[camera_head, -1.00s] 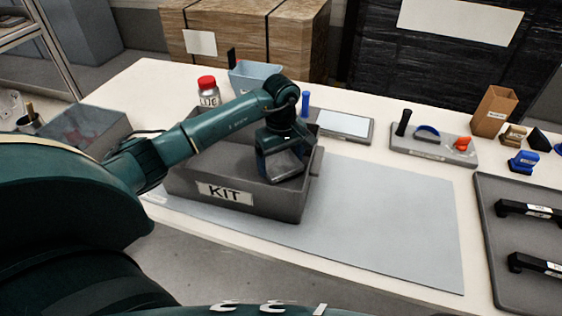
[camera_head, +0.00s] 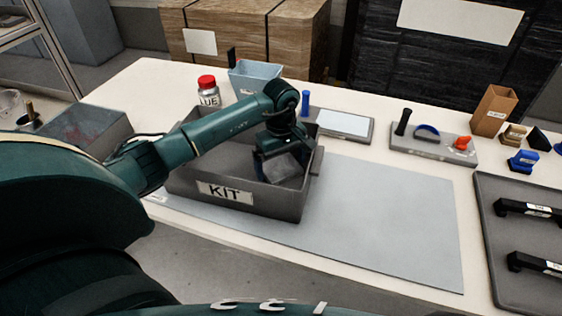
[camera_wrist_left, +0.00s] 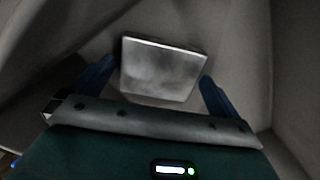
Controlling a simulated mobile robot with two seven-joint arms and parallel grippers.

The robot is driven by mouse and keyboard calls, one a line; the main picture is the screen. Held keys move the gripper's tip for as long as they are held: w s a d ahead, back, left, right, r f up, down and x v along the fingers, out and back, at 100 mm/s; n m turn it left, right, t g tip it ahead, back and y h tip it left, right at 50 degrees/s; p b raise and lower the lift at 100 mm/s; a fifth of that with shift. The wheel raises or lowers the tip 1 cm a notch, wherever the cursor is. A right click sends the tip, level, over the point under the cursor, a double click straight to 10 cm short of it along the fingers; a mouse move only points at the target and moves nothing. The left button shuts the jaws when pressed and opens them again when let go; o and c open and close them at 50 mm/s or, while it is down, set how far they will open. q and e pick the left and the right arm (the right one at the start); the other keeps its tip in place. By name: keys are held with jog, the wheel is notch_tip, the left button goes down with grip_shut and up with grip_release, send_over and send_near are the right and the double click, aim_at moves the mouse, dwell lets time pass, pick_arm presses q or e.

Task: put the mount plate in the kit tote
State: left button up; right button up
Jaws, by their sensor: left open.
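The mount plate, a grey metallic plate (camera_wrist_left: 160,70), lies inside the kit tote, and in the head view it shows (camera_head: 282,169) just below my left gripper. The kit tote is a dark grey open bin with a white KIT label (camera_head: 225,193). My left gripper (camera_head: 278,160) reaches down into the tote. In the wrist view its blue fingers (camera_wrist_left: 155,86) are open, one on each side of the plate, with a gap showing at both sides. The plate's underside is hidden. My right gripper is not in view.
A red-capped bottle (camera_head: 208,92) and a pale blue bin (camera_head: 254,78) stand behind the tote. A grey mat (camera_head: 390,215) beside the tote is clear. A fixture board (camera_head: 433,151) and a dark tray with black handles (camera_head: 490,240) are at the right.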

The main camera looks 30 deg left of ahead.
aim_at(281, 167)
pick_arm(q)
notch_tip(281, 167, up, 12)
jog(key=b, duration=0.1)
jog(key=shift+f, duration=0.15)
dwell(0.6)
